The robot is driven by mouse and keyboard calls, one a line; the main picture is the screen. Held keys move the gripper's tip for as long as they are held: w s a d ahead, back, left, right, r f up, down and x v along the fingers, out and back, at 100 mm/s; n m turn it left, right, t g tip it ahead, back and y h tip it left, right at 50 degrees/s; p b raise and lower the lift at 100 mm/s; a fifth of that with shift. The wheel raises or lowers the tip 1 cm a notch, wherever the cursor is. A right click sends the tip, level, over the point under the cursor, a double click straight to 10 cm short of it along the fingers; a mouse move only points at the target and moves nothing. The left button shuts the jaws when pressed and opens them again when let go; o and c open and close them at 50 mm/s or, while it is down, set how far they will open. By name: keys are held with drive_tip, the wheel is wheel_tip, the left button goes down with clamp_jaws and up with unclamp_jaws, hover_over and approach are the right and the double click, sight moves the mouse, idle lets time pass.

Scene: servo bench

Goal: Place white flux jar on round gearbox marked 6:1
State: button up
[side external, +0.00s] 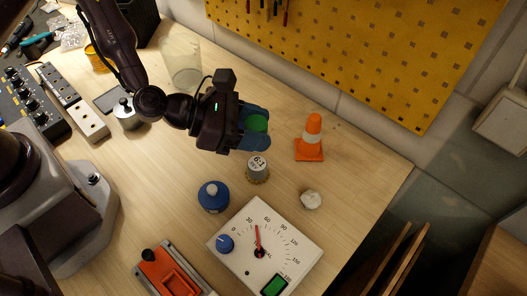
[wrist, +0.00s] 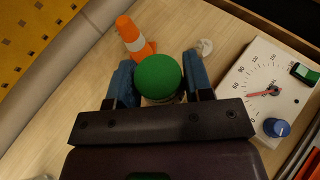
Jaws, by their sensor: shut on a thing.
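My gripper (side external: 256,126) is shut on a round jar with a green lid (side external: 257,123), between its two blue fingers. The green lid (wrist: 158,74) also shows between the fingers in the wrist view. I take this as the flux jar; its body is mostly hidden under the lid and behind the fingers. The round gearbox (side external: 258,170), with a pale top marked 6:1, stands upright on the bench. In the side view it is just below the held jar and apart from it. The jar's height above the bench is hard to tell.
An orange and white cone (side external: 312,138) stands right of my gripper. A clear beaker (side external: 183,65) stands behind. Bare bench lies left of the blue bottle.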

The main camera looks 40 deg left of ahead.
sight(257, 163)
drive_tip(key=shift+f, duration=3.2)
drive_tip(key=shift+f, duration=0.1)
drive_tip(key=o, duration=1)
drive_tip(key=shift+c, duration=0.2)
